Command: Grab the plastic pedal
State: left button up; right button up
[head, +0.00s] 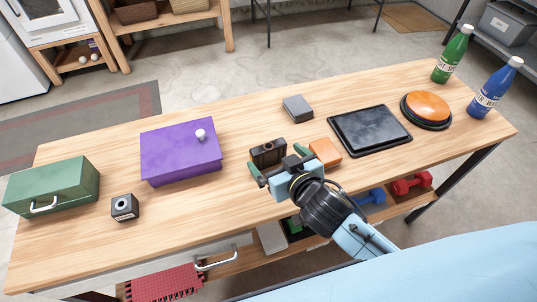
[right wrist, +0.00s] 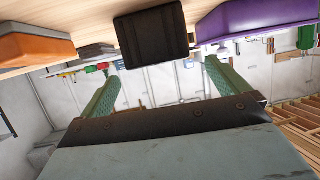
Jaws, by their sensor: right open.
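A small dark block (head: 268,152), which looks like the plastic pedal, stands on the wooden table near its middle. It also shows as a black, ribbed block (right wrist: 152,45) in the right wrist view. My right gripper (head: 278,159) is open and close in front of it on the near side. In the right wrist view the two green fingers (right wrist: 160,72) are spread, with the block beyond the gap and nothing held. The gripper partly covers the block's lower edge in the head view. My left gripper is not in view.
An orange block (head: 325,152) stands close to the right of the gripper. A purple box (head: 181,152) is to the left. A grey block (head: 298,108) and a black tray-like pad (head: 370,130) lie farther back. A small black cube (head: 125,207) and green case (head: 52,187) stand left.

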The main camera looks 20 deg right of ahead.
aim_at(270, 151)
jog(key=x, duration=0.2)
jog(key=shift+w+f, duration=0.15)
jog(key=shift+w, duration=0.1)
jog(key=shift+w+a+f, duration=0.1)
jog(key=shift+w+f, duration=0.1)
jog(key=shift+w, duration=0.2)
jog(key=x, duration=0.2)
jog(key=b+x, duration=0.1)
jog(key=x, duration=0.1)
jog(key=shift+w+f, duration=0.25)
jog(key=shift+w, duration=0.1)
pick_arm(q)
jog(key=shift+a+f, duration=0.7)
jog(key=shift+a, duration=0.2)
pick_arm(e)
jog(key=shift+c, duration=0.3)
jog(key=c, duration=0.8)
